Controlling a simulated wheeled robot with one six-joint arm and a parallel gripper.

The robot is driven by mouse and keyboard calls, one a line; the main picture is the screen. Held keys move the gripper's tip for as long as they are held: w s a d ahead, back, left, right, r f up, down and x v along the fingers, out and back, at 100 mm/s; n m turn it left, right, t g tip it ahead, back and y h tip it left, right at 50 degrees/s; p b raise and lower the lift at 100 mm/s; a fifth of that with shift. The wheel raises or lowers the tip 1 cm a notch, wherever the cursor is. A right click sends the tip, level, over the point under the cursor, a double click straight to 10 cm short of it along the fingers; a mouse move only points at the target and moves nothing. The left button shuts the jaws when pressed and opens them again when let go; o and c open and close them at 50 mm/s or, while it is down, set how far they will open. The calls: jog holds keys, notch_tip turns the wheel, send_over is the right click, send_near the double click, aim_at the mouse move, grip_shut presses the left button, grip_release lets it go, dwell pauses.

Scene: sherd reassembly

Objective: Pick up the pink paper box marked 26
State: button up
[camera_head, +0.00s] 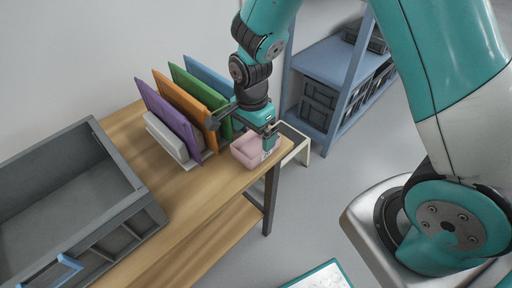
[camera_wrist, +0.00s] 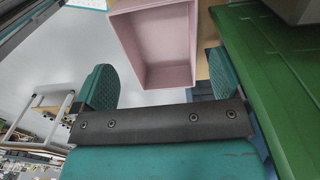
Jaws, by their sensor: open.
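The pink paper box (camera_head: 245,151) is open-topped and sits at the right end of the wooden table, close to its edge. No number is readable on it. My gripper (camera_head: 268,141) points down at the box's right side and hides part of it. In the wrist view, the box (camera_wrist: 160,45) shows its hollow inside, ahead of and between the two teal fingers of my gripper (camera_wrist: 158,70). The fingers are apart, with a visible gap on the left.
Upright purple (camera_head: 168,118), orange (camera_head: 190,105), green and blue panels stand in a rack just left of the box. A large grey bin (camera_head: 65,195) takes the table's left part. A blue shelf (camera_head: 335,75) stands behind. Bare wood (camera_head: 215,188) lies in front of the box.

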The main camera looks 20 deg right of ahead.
aim_at(254, 152)
notch_tip(254, 152, down, 4)
jog(key=shift+f, duration=0.2)
jog(key=c, duration=0.8)
jog(key=shift+r, duration=0.1)
